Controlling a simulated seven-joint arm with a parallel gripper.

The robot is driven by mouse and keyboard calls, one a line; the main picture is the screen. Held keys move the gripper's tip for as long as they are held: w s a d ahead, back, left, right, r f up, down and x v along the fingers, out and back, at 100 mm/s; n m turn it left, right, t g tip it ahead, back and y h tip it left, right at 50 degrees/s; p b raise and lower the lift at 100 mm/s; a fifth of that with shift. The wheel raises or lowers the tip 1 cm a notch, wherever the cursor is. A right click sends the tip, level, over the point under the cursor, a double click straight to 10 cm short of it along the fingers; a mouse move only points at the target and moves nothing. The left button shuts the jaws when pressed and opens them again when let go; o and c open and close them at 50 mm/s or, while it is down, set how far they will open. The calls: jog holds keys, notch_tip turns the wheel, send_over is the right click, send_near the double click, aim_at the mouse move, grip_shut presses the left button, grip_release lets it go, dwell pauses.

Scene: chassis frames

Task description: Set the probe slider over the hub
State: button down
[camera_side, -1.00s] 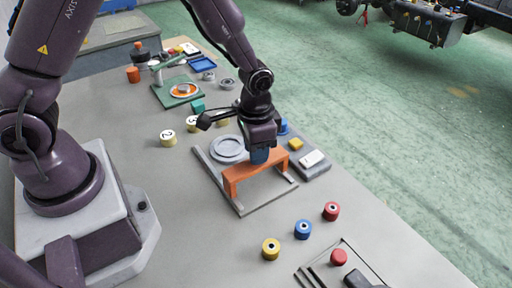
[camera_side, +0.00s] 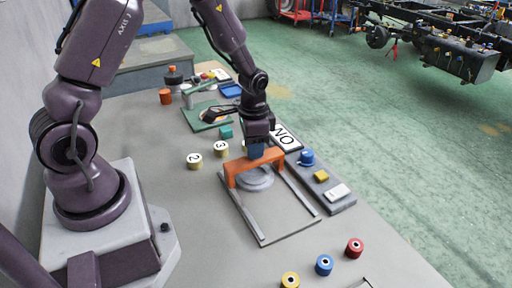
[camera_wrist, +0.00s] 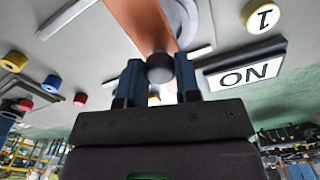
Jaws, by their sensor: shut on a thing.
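The orange bridge-shaped probe slider (camera_side: 238,172) stands across two grey rails at the far end of its base plate. The hub (camera_side: 260,183), a round grey ringed disc, shows under and just in front of its crossbar in the side view. Part of it is hidden by the slider, so exact centring cannot be told. My gripper (camera_side: 257,150) is upright above the crossbar. In the wrist view my gripper (camera_wrist: 158,78) is shut on the slider's dark round knob (camera_wrist: 159,67), with the orange crossbar (camera_wrist: 142,22) beyond it.
A white NO plate (camera_side: 285,138) is beside my gripper. Numbered rollers (camera_side: 194,161) stand left; coloured rollers (camera_side: 324,265) stand in front. The near rail section is clear.

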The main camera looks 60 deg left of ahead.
jog(key=c, duration=1.1)
grip_release()
jog(key=shift+a, duration=0.4)
jog(key=shift+o, duration=1.4)
jog(key=shift+d, duration=0.15)
notch_tip(320, 180, up, 13)
jog(key=s+d+r+n+t, duration=0.1)
jog(key=s+d+r+t, duration=0.1)
jog(key=s+d+r, duration=0.2)
jog(key=s+d+r+n+t, duration=0.2)
jog(key=s+d+r+t, duration=0.1)
jog(key=s+r, duration=0.5)
jog(key=s+d, duration=0.1)
jog(key=s, duration=0.2)
jog(key=shift+s+d+r+t, duration=0.15)
jog(key=shift+d+r+t, duration=0.05)
jog(key=shift+d+t, duration=0.1)
